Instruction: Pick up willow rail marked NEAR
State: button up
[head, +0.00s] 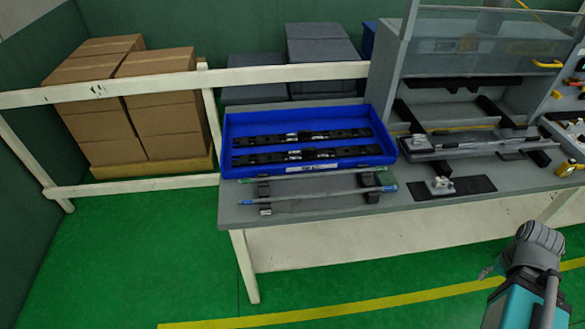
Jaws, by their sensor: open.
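Two slender rails lie in front of the blue tray on the workbench. The nearer one is a pale grey rail with blue ends (318,194), lying across dark supports. The farther one is a greenish rail (320,174), close along the tray's front edge. No NEAR marking is legible, so I cannot tell which one is the willow rail. My gripper (488,271) shows only small and partly, at the lower right beside my folded arm. It is open, well away from both rails, and holds nothing that I can see.
The blue tray (228,150) holds two dark strips with white labels. A white railing (130,88) stands behind at left. Green floor in front is clear.

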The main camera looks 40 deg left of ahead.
aim_at(312, 154)
jog(key=z, duration=0.05)
jog(key=k, duration=1.05)
jog(key=u, duration=1.5)
jog(key=i, duration=1.1)
jog(key=u, duration=0.05)
